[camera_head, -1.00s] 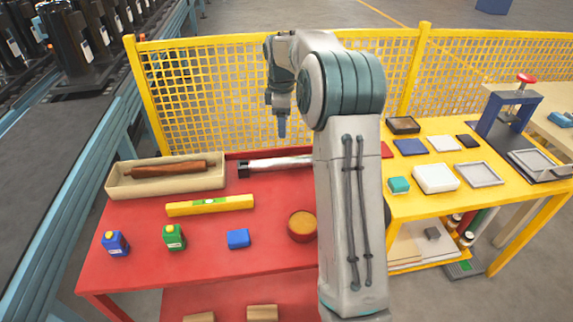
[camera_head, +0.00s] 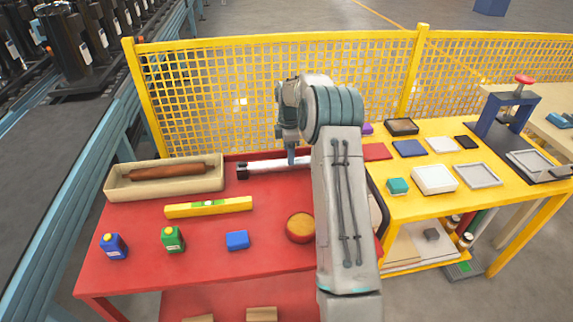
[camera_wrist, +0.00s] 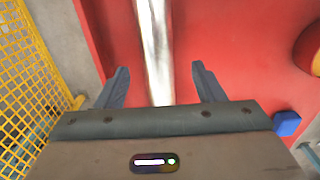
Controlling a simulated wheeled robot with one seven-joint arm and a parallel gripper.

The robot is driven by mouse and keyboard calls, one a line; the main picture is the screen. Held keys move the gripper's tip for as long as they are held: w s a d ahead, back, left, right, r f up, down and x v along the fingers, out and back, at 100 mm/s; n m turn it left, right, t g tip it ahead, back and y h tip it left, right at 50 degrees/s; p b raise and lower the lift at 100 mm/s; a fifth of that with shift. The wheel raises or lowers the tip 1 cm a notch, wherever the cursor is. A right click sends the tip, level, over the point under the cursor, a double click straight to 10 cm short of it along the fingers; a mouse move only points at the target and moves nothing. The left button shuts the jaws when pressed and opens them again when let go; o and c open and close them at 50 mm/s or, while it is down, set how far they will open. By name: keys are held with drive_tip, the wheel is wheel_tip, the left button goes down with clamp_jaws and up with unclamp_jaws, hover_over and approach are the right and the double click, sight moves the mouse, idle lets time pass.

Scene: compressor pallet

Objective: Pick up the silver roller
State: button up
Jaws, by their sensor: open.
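The silver roller (camera_head: 265,166) lies on the back part of the red table (camera_head: 150,225), with a dark end at its left. Its right end is hidden behind my arm in the head view. In the wrist view the roller (camera_wrist: 156,50) is a shiny bar running between my two fingers. My gripper (camera_head: 292,158) is over the roller, pointing down. In the wrist view my gripper (camera_wrist: 160,85) is open, with one finger on each side of the roller and a gap to each. I cannot tell how far above the roller the fingertips are.
A cream tray (camera_head: 115,189) holding a brown roller stands at the left. A yellow level (camera_head: 185,210), blue box (camera_head: 237,240), two small bottles and a round red tin (camera_head: 299,238) lie in front. A yellow mesh fence (camera_head: 215,95) stands close behind.

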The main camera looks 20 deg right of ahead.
sight(286, 160)
drive_tip(key=shift+w+a+f+p, duration=0.2)
drive_tip(key=shift+f+p, duration=0.15)
drive_tip(key=shift+f, duration=0.95)
drive_tip(key=shift+w+a+f+p, duration=0.15)
drive_tip(key=shift+f+p, duration=0.15)
drive_tip(key=shift+f, duration=1)
drive_tip(key=shift+s, duration=0.1)
drive_tip(key=shift+c, duration=0.3)
clamp_jaws()
drive_tip(key=shift+r, duration=0.1)
